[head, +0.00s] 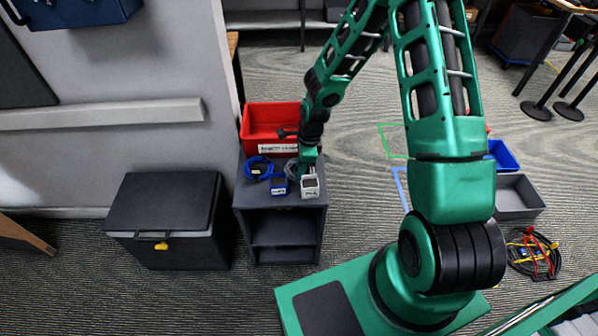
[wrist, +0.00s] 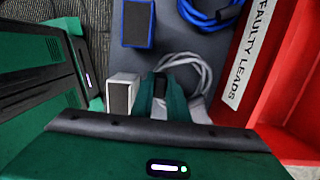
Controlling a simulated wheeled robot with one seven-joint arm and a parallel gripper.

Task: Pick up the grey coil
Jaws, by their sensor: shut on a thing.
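The grey coil (wrist: 203,76) lies at the top of the dark cabinet (wrist: 185,48), partly hidden by my gripper. In the head view only a bit of the grey coil (head: 291,169) shows to the left of my gripper (head: 306,168). In the wrist view my gripper (wrist: 162,90) points down with its green fingers closed around the near-left part of the coil. I cannot tell whether the coil is clear of the cabinet top.
A white-sided box (head: 310,187) stands close beside my gripper. A blue box (head: 279,185) and a blue coil (head: 258,168) lie to the left. A black case (head: 165,215) is at the left.

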